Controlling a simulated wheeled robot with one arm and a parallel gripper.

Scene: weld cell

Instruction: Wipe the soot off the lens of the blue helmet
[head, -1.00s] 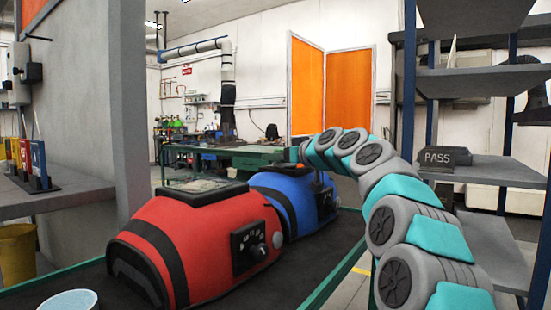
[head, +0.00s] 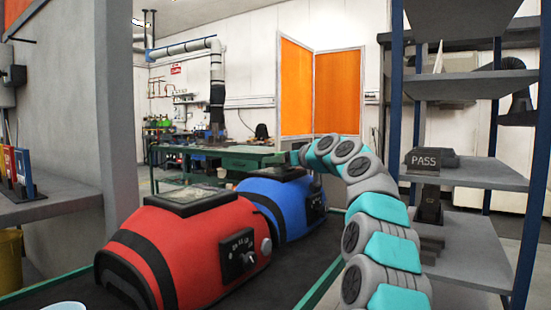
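The blue helmet (head: 290,208) lies on the dark bench top, behind and partly hidden by the red helmet (head: 220,232) in the head view. Its dark-framed lens (head: 277,174) faces up and shows only as a thin slanted strip, so I cannot tell how much soot is on it. A black control panel is on its right side. My arm arches in from the right, and its far end reaches over beyond the blue helmet's lens. My gripper's fingers are not visible. I cannot see a wiping cloth.
The red helmet's framed lens (head: 190,199) also faces up. A shelf rack (head: 470,172) with a PASS block (head: 432,160) stands close at the right. A grey wall post is at the left. A green workbench (head: 220,153) stands behind.

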